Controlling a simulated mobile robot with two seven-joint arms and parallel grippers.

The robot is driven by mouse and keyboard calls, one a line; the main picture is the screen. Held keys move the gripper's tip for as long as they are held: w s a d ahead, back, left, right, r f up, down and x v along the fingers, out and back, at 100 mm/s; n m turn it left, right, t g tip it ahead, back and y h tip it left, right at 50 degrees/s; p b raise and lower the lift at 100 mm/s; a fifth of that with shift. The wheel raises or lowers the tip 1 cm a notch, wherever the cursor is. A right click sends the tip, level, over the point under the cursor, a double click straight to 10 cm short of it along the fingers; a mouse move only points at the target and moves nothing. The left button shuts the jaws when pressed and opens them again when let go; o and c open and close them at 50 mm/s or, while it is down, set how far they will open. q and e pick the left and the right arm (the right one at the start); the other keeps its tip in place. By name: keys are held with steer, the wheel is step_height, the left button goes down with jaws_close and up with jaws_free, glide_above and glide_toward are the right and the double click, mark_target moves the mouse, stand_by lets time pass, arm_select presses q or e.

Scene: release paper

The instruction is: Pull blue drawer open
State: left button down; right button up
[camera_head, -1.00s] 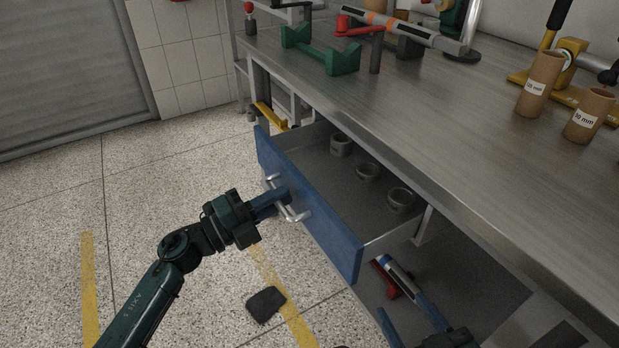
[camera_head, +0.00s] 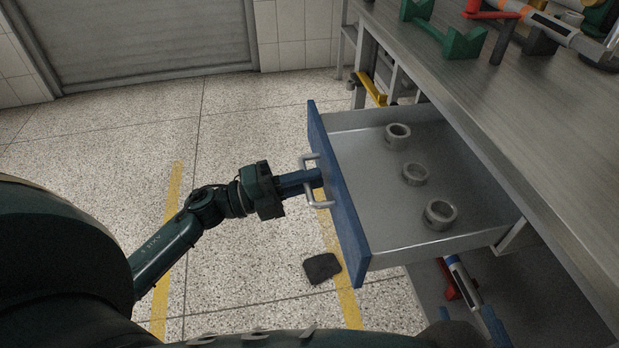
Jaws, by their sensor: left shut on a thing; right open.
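The blue drawer (camera_head: 347,215) under the workbench stands well open, with its grey inside showing. Three grey rings (camera_head: 415,174) lie in a row on its floor. My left gripper (camera_head: 312,181) is shut on the silver drawer handle (camera_head: 318,204) at the middle of the blue front. My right gripper (camera_head: 468,325) is at the bottom edge, below the drawer, with its blue fingers apart and partly cut off by the frame. A white and blue tube-shaped tool (camera_head: 461,275) and a red part show by it.
The metal workbench top (camera_head: 480,90) runs along the right, with a green stand (camera_head: 445,32) and a red-ended tool on it. A dark flat piece (camera_head: 322,268) lies on the speckled floor. Open floor with yellow lines is at the left.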

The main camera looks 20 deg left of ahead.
arm_select(q)
steer(key=c, duration=1.5)
jaws_free()
steer(key=shift+c, duration=0.2)
steer(key=shift+a, duration=0.1)
steer(key=v, duration=1.3)
steer(key=shift+r, duration=0.1)
